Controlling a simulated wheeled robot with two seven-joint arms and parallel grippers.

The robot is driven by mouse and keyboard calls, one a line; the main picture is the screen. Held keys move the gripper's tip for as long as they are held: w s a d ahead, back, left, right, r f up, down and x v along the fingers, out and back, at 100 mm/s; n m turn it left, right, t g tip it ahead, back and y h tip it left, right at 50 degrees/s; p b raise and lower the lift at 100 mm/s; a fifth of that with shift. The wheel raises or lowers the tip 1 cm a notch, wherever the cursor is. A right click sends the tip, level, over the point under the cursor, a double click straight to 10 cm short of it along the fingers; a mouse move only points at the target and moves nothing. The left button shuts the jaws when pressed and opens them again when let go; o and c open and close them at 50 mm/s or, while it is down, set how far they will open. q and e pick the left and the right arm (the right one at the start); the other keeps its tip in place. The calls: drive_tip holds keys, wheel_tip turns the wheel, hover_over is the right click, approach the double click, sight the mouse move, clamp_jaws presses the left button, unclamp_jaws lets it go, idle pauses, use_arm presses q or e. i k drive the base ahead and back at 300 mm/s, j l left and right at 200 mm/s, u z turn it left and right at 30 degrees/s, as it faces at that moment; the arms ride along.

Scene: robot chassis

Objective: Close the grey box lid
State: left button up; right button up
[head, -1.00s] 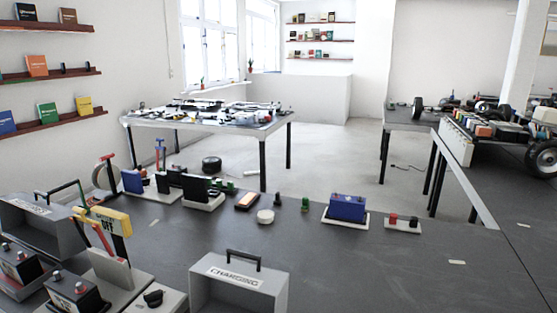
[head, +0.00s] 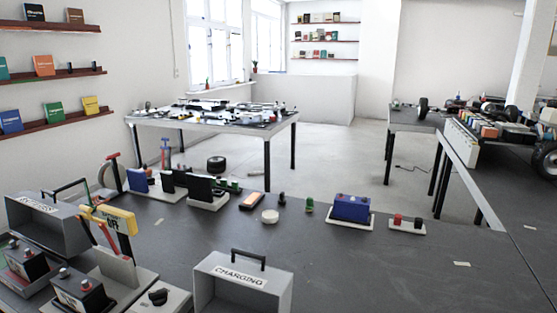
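A grey box (head: 207,290) with a black handle and a "CHARGING" label stands at the bottom centre of the dark table. Its lower part is cut off by the picture edge. A second grey box (head: 52,232) with a black handle and a label stands at the left. Its front side looks open, showing a hollow inside. I cannot tell from this view which panel is the lid or how it is hinged. Neither of my grippers is in view.
Batteries (head: 85,296) and a yellow-topped device (head: 117,219) crowd the left front. A blue battery (head: 351,207), a white roll (head: 270,216) and small parts line the back edge. The dark tabletop (head: 380,270) is clear at the right.

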sight(52, 224)
drive_tip(key=u, duration=1.45)
drive_tip(key=i+j+z, duration=0.3)
drive_tip(key=i+j, duration=0.45)
drive_tip(key=k+j, duration=0.05)
drive_tip(key=j, duration=0.05)
